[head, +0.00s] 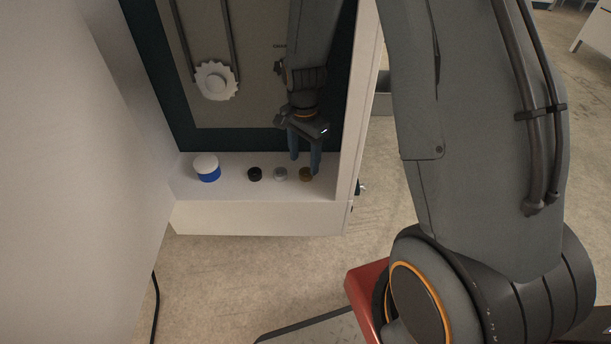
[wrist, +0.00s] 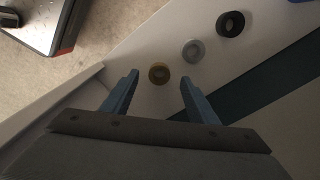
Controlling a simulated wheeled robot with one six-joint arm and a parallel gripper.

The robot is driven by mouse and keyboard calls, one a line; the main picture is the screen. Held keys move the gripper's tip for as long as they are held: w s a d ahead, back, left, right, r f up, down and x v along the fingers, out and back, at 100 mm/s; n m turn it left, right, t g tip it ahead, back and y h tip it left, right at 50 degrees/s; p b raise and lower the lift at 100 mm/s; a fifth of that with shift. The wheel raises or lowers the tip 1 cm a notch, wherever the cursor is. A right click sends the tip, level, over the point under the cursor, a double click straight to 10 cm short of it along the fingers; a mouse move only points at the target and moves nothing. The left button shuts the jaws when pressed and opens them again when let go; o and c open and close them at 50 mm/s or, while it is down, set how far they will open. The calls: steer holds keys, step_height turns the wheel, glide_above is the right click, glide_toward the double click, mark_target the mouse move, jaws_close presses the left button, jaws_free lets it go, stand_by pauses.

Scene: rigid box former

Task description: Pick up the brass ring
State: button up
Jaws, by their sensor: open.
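The brass ring (head: 306,174) lies on the white ledge at the right end of a row of small rings in the head view. In the wrist view the brass ring (wrist: 159,73) lies flat, just ahead of and between the two blue fingertips. My gripper (head: 304,166) is open, fingers pointing down at the ring in the head view. In the wrist view my gripper (wrist: 158,76) has a clear gap between its fingers, and nothing is held. One finger partly overlaps the brass ring's edge in the head view; I cannot tell whether they touch.
A silver ring (head: 280,174) lies beside the brass one, then a black ring (head: 254,174), then a blue and white round container (head: 207,168). A white side wall (head: 357,110) stands close to the right. A dark-framed panel with a white gear (head: 216,81) rises behind the ledge.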

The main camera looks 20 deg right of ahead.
mark_target(305, 172)
steer(key=f, duration=0.2)
steer(key=f+b, duration=0.1)
steer(key=f, duration=0.1)
steer(key=shift+w+d+f+b, duration=0.1)
steer(key=shift+d+f+b, duration=0.1)
steer(key=shift+f+b, duration=0.1)
steer(key=c, duration=1.2)
steer(key=shift+r, duration=0.15)
